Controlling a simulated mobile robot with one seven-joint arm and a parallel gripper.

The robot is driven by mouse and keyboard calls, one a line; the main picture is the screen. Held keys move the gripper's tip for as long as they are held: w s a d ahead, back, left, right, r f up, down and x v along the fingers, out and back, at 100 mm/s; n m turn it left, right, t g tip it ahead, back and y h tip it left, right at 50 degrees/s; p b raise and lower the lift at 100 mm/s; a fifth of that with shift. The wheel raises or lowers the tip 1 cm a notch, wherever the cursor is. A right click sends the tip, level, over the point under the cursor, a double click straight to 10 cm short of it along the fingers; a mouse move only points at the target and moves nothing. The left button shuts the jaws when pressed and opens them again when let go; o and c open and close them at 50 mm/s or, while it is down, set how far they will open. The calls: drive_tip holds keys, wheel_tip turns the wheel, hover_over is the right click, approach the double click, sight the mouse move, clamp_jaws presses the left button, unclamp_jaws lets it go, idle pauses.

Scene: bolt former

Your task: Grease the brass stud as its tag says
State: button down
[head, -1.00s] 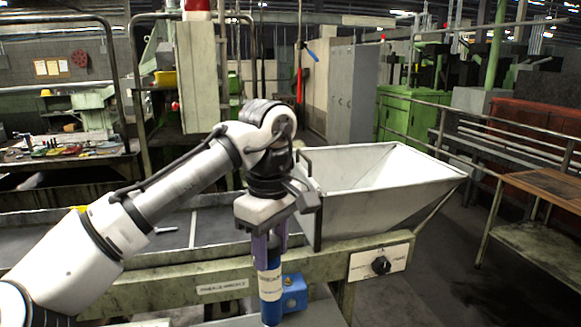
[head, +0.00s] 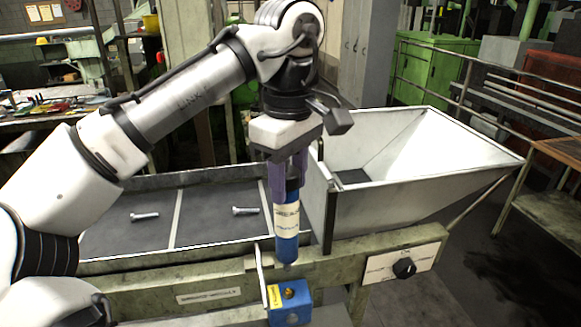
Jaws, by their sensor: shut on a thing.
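My gripper (head: 288,180) points down and is shut on a blue grease tube with a cream label (head: 287,218). The tube hangs upright, its nozzle end downward, above a blue block (head: 290,310). The brass stud (head: 289,292) sits on top of the blue block, just below the nozzle. I cannot tell whether the nozzle touches it. A yellow tag (head: 273,296) is on the block's left side; its writing is too small to read.
A grey tray (head: 110,238) behind the rail holds two silver bolts (head: 145,216) (head: 245,211), one in each visible section. A white hopper (head: 430,190) stands at the right. A black knob (head: 404,268) sits on a white plate on the green rail.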

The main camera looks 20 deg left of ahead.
sight(290, 209)
drive_tip(key=shift+s+f, duration=0.15)
drive_tip(key=shift+f, duration=0.35)
wheel_tip(290, 209, down, 4)
drive_tip(key=b, duration=0.3)
drive_tip(key=shift+f, duration=0.2)
drive_tip(key=shift+d, duration=0.15)
idle(0.3)
drive_tip(key=shift+f+b, duration=0.4)
drive_tip(key=shift+f, duration=0.4)
idle(0.6)
drive_tip(key=shift+r, duration=0.15)
drive_tip(key=shift+r+p, duration=0.5)
drive_tip(key=shift+p, duration=0.15)
